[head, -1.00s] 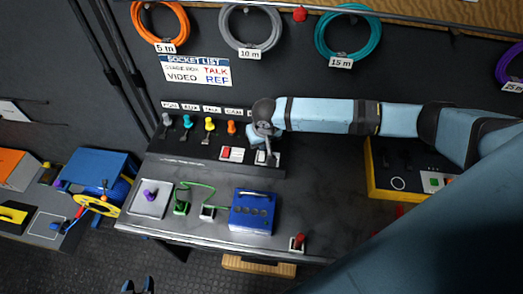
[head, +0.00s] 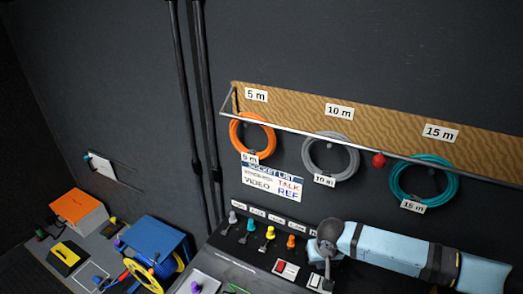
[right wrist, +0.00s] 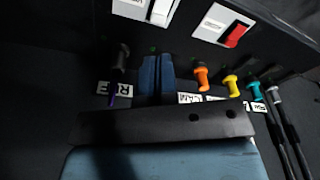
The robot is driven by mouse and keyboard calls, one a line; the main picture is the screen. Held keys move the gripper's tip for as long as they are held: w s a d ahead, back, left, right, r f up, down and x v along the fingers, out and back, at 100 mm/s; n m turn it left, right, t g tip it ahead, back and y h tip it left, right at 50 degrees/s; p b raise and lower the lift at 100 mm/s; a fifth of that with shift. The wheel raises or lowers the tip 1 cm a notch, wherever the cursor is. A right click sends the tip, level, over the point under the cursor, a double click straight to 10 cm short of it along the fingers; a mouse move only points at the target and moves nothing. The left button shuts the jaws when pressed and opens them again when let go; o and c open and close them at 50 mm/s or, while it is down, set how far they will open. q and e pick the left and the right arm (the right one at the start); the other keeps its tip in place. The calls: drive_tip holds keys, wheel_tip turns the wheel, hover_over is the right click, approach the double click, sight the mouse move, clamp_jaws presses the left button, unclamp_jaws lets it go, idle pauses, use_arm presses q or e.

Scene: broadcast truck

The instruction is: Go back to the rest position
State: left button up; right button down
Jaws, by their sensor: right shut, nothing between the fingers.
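My right arm (head: 400,250) comes in from the right, light blue with dark joints. My right gripper (head: 316,256) points down at the right end of the socket panel (head: 262,262). In the right wrist view the fingers (right wrist: 157,76) are shut together with nothing between them. They stand close to the row of sockets, between a dark plug (right wrist: 121,58) and an orange plug (right wrist: 201,76); I cannot tell if they touch the panel. My left gripper is out of the head view.
Orange (head: 253,133), grey (head: 330,156) and teal (head: 423,181) cable coils hang under a wooden board (head: 380,124). Grey, teal, yellow and orange plugs sit along the panel. A blue cable reel (head: 155,246) and an orange box (head: 78,208) stand lower left.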

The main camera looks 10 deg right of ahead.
drive_tip(key=s+a+n+y, duration=0.1)
drive_tip(key=s+a, duration=0.2)
drive_tip(key=a, duration=0.1)
drive_tip(key=s+a+r+n, duration=0.1)
drive_tip(key=s+a, duration=0.2)
drive_tip(key=s+a+r+n+y, duration=0.1)
drive_tip(key=s+a, duration=0.3)
drive_tip(key=shift+s+a+r+n+t+y, duration=0.1)
drive_tip(key=shift+a+n+t+y, duration=0.2)
drive_tip(key=shift+a, duration=0.05)
drive_tip(key=s+d+r+h, duration=0.1)
drive_tip(key=s+d+r, duration=0.25)
drive_tip(key=s, duration=0.25)
drive_tip(key=s+d+r+t, duration=0.1)
drive_tip(key=s+d+r, duration=0.1)
drive_tip(key=s+d, duration=0.3)
drive_tip(key=s+d+r+h, duration=0.1)
drive_tip(key=s+d+r, duration=0.2)
drive_tip(key=s, duration=0.4)
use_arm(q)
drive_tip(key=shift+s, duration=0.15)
use_arm(e)
drive_tip(key=w+a+f+t+y, duration=0.1)
drive_tip(key=w+a+f+t, duration=0.2)
drive_tip(key=f, duration=0.4)
drive_tip(key=w+a+f+t+y, duration=0.1)
drive_tip(key=w+a+f+t, duration=0.2)
drive_tip(key=f, duration=0.5)
drive_tip(key=shift+t, duration=0.7)
